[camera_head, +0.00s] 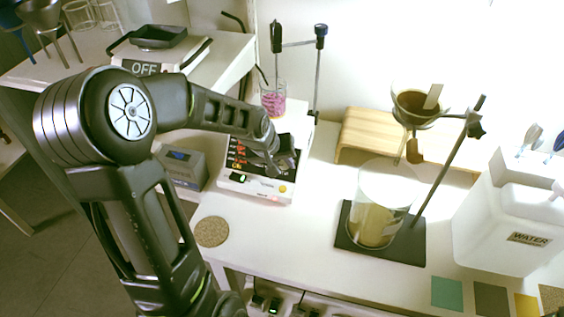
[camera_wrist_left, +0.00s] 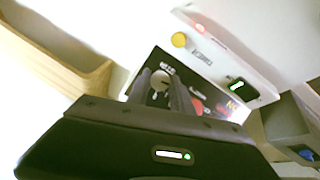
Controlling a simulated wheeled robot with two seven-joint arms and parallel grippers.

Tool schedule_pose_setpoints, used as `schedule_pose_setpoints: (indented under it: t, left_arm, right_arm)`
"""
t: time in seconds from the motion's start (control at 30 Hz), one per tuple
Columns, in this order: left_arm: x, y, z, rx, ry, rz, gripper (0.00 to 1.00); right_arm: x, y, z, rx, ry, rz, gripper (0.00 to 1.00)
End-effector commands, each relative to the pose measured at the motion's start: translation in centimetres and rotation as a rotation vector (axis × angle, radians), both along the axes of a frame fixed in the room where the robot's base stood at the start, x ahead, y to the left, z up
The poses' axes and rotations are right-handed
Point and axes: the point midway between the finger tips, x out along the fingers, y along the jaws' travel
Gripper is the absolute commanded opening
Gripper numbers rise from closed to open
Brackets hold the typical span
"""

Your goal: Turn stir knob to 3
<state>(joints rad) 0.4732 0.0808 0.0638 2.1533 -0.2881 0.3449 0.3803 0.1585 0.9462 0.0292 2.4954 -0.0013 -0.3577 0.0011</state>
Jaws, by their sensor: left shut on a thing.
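The stirrer (camera_head: 255,187) is a white unit with a dark front panel, on the white bench in the head view. Its panel shows large in the left wrist view (camera_wrist_left: 215,50). The stir knob (camera_wrist_left: 160,78), round and pale grey with a dark mark, sits between my left fingertips. My left gripper (camera_head: 284,162) reaches the panel from the left and is shut on this knob; its fingers (camera_wrist_left: 160,88) also show in the wrist view. A red round part (camera_wrist_left: 197,106) lies beside the fingers. The knob's scale is too small and covered to read. My right gripper is not in view.
A beaker with pink contents (camera_head: 273,103) stands behind the stirrer by a metal stand. A large glass vessel (camera_head: 384,190) on a dark base (camera_head: 405,252) and a water container (camera_head: 510,225) stand to the right. A grey box (camera_head: 184,168) stands left.

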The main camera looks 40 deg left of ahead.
Motion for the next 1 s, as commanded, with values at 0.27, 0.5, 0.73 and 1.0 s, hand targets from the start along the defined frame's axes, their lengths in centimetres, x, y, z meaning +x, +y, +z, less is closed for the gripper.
schedule_pose_setpoints:
  t: [0.27, 0.5, 0.73, 1.0]
  left_arm:
    - [0.1, -0.1, -0.2, 0.040, 0.013, -0.036, 0.00]
    - [0.1, -0.2, -0.4, 0.137, 0.046, -0.124, 0.00]
    - [0.2, -0.4, -0.6, 0.279, 0.095, -0.247, 0.00]
    - [0.2, -0.6, -0.6, 0.465, 0.160, -0.411, 0.00]
  right_arm:
    - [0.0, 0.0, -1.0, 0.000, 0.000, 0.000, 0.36]
    - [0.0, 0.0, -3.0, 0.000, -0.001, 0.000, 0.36]
    - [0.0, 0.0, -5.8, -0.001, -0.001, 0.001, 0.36]
    - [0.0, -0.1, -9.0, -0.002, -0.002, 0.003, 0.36]
